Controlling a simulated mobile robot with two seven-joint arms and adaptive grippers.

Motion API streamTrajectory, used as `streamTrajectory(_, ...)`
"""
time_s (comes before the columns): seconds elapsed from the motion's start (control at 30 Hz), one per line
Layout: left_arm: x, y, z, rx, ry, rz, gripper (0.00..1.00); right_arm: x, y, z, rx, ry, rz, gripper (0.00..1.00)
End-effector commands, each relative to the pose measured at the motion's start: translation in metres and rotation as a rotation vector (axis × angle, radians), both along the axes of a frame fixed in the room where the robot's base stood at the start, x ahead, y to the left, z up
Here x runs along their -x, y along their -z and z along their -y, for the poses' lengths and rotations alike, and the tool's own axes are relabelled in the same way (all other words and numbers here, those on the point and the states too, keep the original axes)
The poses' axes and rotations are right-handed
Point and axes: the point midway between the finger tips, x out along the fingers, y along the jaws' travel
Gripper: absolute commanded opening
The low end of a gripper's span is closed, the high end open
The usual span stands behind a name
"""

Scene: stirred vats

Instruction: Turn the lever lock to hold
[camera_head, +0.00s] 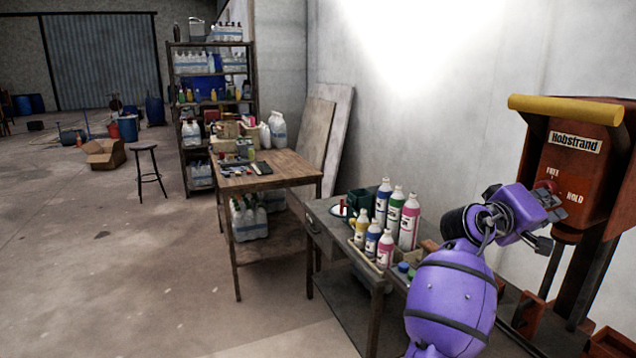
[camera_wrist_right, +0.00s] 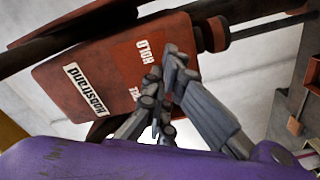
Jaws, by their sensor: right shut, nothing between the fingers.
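An orange-red box labelled "Hobstrand" (camera_head: 588,160) is at the right of the head view, with small FREE and HOLD labels on its front. It also shows tilted in the wrist view (camera_wrist_right: 105,62), where the HOLD label is clear and the other label is partly covered. My right gripper (camera_head: 557,207) is at the front of the box, just below the labels. In the wrist view its fingers (camera_wrist_right: 165,78) are shut in front of the box face, with nothing clearly held. The lever lock is mostly hidden by the fingers; I cannot tell its position. My left gripper is out of view.
A yellow bar (camera_head: 566,108) runs across the top of the box. Left of my right arm, a low bench (camera_head: 336,228) holds several bottles (camera_head: 409,220). A wooden table (camera_head: 290,167) and a loaded shelf (camera_head: 176,125) stand farther back. The floor at left is mostly clear.

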Motion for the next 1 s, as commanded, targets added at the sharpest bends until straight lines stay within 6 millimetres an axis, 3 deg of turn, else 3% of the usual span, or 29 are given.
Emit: streamTrajectory(1.0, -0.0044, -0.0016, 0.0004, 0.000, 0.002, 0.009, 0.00, -0.0079, -0.0120, -0.0005, 0.010, 0.001, 0.013, 0.00)
